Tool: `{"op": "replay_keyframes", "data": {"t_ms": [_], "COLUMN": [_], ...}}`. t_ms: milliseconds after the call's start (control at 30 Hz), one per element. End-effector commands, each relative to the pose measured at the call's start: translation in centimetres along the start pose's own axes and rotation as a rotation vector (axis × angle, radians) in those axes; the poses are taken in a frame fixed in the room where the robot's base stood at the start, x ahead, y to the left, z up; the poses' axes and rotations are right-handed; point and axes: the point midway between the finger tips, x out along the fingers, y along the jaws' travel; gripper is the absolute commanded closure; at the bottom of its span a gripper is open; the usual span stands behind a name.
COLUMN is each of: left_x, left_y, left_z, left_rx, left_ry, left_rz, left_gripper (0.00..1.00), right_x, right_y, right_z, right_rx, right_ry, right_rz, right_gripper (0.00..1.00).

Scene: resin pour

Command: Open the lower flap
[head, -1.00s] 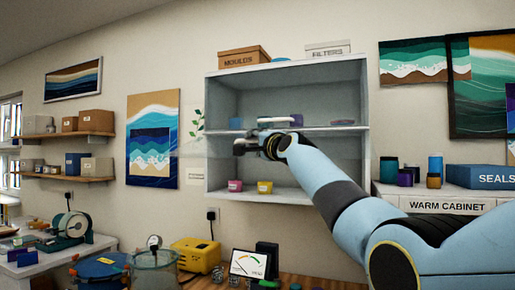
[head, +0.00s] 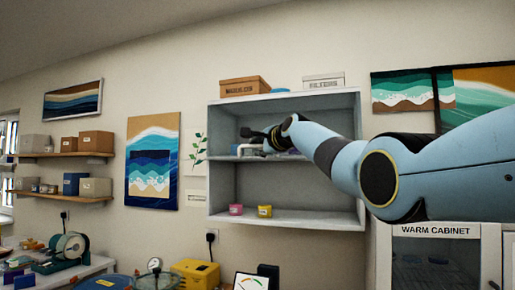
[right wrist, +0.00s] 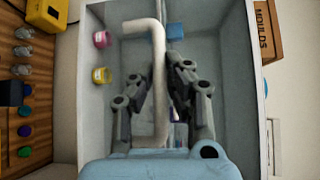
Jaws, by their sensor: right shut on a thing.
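The open-fronted wall cabinet (head: 214,185) has an upper and a lower compartment. My right gripper (head: 248,142) is in front of it, just above the middle shelf's front edge. In the right wrist view, my right gripper's fingers (right wrist: 160,92) lie on both sides of a pale bent bar (right wrist: 157,55), which looks like a handle, and are shut on it. No flap panel shows clearly, so I cannot tell its angle. A pink pot (head: 236,210) and a yellow pot (head: 265,211) stand in the lower compartment. My left gripper is not in view.
A brown box (head: 244,87) and a white box (head: 324,80) stand on top of the cabinet. The warm cabinet (head: 436,231) is at the lower right. Shelves with boxes are at the left.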

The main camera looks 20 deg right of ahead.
Motion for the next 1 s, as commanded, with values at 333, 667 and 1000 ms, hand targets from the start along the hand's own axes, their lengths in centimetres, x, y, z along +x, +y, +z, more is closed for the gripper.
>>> {"op": "replay_keyframes", "data": {"t_ms": [333,667,1000], "left_x": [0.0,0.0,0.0], "left_y": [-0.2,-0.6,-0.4], "left_z": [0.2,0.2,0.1], "left_rx": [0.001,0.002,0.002], "left_ry": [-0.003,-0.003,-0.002], "left_rz": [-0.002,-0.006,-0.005], "left_gripper": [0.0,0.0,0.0], "right_x": [0.0,-0.8,-5.4], "right_y": [-0.1,0.0,0.1], "right_z": [0.0,-0.1,-0.1], "right_rx": [-0.002,-0.002,-0.003], "right_ry": [0.0,-0.002,0.0], "right_rz": [-0.002,-0.004,-0.004], "right_gripper": [0.77,0.77,0.77]}}
